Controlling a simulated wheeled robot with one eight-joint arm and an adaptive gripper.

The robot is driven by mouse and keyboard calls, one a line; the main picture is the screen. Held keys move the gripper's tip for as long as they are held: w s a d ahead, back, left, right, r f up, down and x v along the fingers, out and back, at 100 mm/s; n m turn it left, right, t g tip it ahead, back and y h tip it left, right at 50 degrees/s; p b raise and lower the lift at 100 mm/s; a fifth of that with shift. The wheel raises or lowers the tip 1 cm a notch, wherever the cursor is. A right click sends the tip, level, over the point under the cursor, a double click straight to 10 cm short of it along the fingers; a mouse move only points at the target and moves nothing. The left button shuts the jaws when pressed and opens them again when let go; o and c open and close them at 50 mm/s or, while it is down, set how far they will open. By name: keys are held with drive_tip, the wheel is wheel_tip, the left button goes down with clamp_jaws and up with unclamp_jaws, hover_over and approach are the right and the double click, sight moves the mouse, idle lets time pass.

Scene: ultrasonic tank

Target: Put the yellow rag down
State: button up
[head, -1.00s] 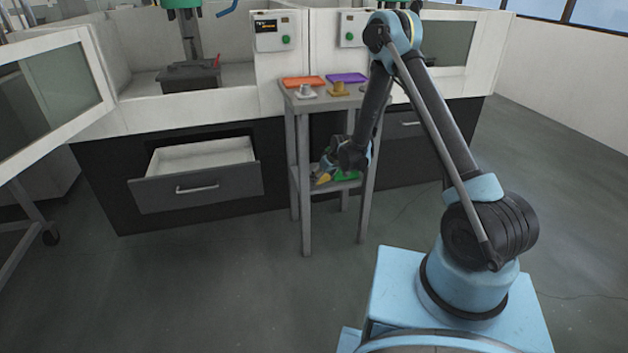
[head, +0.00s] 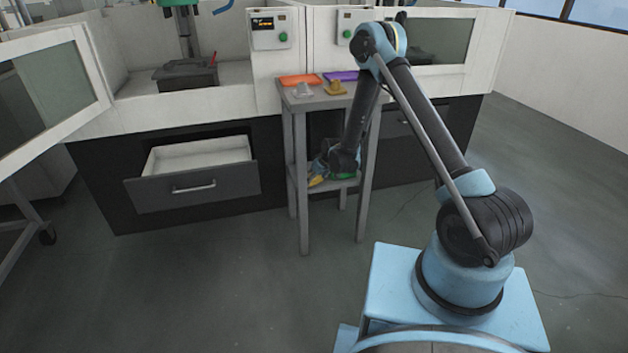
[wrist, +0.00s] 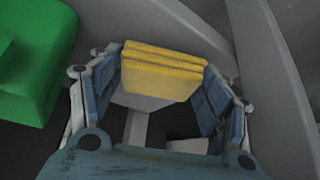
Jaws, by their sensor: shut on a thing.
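In the head view the rag (head: 317,181) shows as a small yellow patch at the lower shelf of the grey stand, beside my gripper (head: 325,172). I cannot tell whether the rag touches the shelf.
A green object (wrist: 35,60) lies left of my gripper; the grey stand's (head: 303,215) legs and top surround this space. An open drawer (head: 195,175) is to the left.

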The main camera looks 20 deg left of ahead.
drive_tip(key=o, duration=0.9)
drive_tip(key=shift+o, duration=0.2)
drive_tip(key=v, duration=1.2)
drive_tip(key=shift+r, duration=0.1)
